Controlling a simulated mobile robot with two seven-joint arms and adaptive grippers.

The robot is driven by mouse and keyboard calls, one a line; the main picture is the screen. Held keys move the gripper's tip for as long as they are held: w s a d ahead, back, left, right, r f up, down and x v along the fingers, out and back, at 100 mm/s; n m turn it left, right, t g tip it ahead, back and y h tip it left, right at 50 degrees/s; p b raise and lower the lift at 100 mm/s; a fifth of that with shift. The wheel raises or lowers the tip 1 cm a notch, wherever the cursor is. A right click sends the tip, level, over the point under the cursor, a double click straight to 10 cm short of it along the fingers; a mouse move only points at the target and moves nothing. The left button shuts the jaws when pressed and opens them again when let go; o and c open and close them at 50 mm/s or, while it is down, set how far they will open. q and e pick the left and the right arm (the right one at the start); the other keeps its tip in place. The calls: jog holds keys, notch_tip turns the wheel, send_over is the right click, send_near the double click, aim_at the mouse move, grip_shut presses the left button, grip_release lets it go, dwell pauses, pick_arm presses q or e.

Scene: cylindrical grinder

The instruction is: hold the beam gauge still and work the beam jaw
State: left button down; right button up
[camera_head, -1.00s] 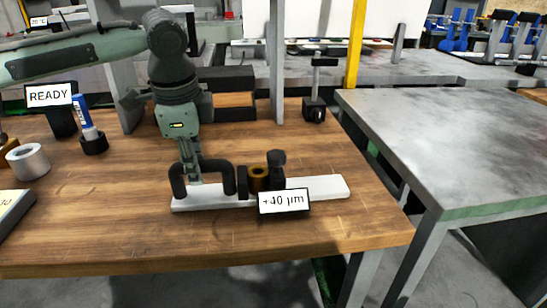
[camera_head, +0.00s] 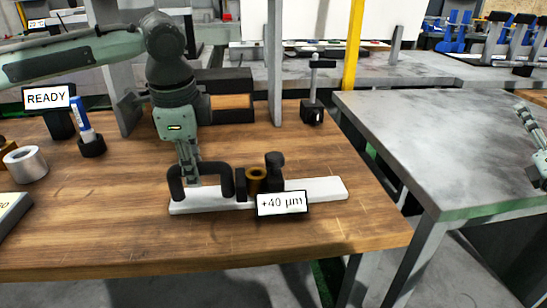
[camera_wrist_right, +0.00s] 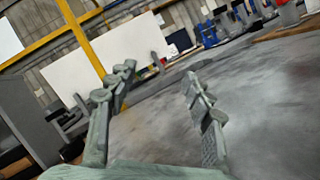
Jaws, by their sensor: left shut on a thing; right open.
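The beam gauge is a white beam (camera_head: 325,188) lying on the wooden bench, with a black handle (camera_head: 228,182) at its left part. My left gripper (camera_head: 190,184) reaches down from above and is shut on the handle's left side. Right of the handle, a bronze-coloured ring (camera_head: 256,180) sits between a black block (camera_head: 241,184) and the black beam jaw (camera_head: 274,172) with a round top. A label in front reads +40 µm (camera_head: 282,203) and hides part of the beam. My right gripper (camera_head: 524,112) is at the right edge, away from the gauge; its fingers are apart and empty in the right wrist view (camera_wrist_right: 158,78).
A metal ring (camera_head: 25,165), a blue-and-white marker (camera_head: 82,118) in a black holder, and a READY sign (camera_head: 48,97) stand at left. A black stand (camera_head: 313,105) is behind the gauge. A grey metal table (camera_head: 430,130) lies to the right, across a gap.

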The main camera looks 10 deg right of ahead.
jog(key=w+a+n+y, duration=0.1)
jog(key=a+n+y, duration=0.3)
jog(key=a, duration=0.4)
jog(key=a+n+y, duration=0.4)
jog(key=a+y, duration=0.1)
jog(key=a, duration=0.3)
jog(key=w+a+f+n+g+y, duration=0.1)
jog(key=a+n+y, duration=0.3)
jog(key=a, duration=0.4)
jog(key=shift+w+y, duration=0.3)
jog(key=shift+y, duration=0.1)
jog(key=s+a+f+n+g+y, duration=0.1)
jog(key=a+n+g+y, duration=0.15)
jog(key=a, duration=0.35)
jog(key=s+a+f+n+g+y, duration=0.1)
jog(key=s+a+n+g+y, duration=0.15)
jog(key=a, duration=0.35)
jog(key=n+g+y, duration=0.3)
jog(key=n+g, duration=0.2)
jog(key=n, duration=0.1)
send_near(274, 155)
jog(key=x, duration=0.9)
jog(key=shift+f, duration=0.4)
jog(key=shift+w+a, duration=0.3)
jog(key=shift+a, duration=0.15)
grip_shut()
